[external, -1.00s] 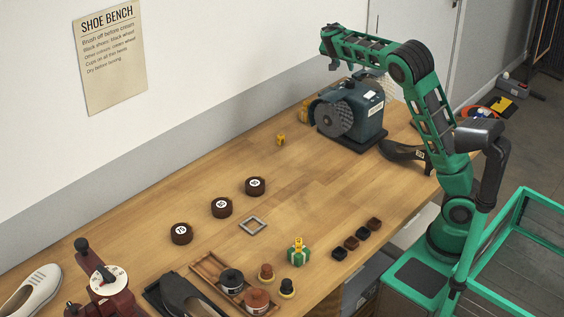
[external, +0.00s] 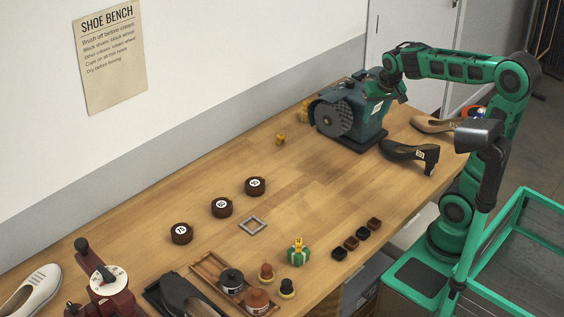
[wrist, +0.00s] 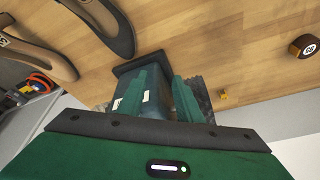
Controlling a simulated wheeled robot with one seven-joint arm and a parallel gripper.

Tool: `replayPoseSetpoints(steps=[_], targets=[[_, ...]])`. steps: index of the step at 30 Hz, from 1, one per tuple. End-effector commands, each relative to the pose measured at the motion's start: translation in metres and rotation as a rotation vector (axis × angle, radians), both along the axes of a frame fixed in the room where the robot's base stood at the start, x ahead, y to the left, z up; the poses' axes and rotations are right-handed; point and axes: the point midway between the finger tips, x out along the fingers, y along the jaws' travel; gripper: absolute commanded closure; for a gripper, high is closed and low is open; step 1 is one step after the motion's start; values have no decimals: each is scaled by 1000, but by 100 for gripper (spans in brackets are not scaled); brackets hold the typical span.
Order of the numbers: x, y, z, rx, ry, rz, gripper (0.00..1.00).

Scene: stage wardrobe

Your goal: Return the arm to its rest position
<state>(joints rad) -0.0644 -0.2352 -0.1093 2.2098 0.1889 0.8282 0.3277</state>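My green arm (external: 455,66) reaches from its base at the right back over the bench, with a raised elbow. My gripper (external: 384,94) is at the dark teal brushing machine (external: 368,122), overlapping it in the external view. In the wrist view my gripper (wrist: 161,78) has its two green fingers apart, with nothing held between them. The machine's body (wrist: 156,97) shows behind and between the fingers. I cannot tell how much room lies between fingers and machine.
A black heeled shoe (external: 402,151) and a tan shoe (external: 432,124) lie right of the machine. Small yellow pieces (external: 280,139) sit left of it.

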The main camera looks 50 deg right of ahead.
Motion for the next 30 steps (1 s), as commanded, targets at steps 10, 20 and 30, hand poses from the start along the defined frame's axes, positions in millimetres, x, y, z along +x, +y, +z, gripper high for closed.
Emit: replayPoseSetpoints(steps=[10, 20, 30], targets=[[-159, -18, -102, 94, 371, 250, 68], [-232, -34, -97, 143, 372, 115, 68], [-241, -45, -83, 133, 313, -17, 68]])
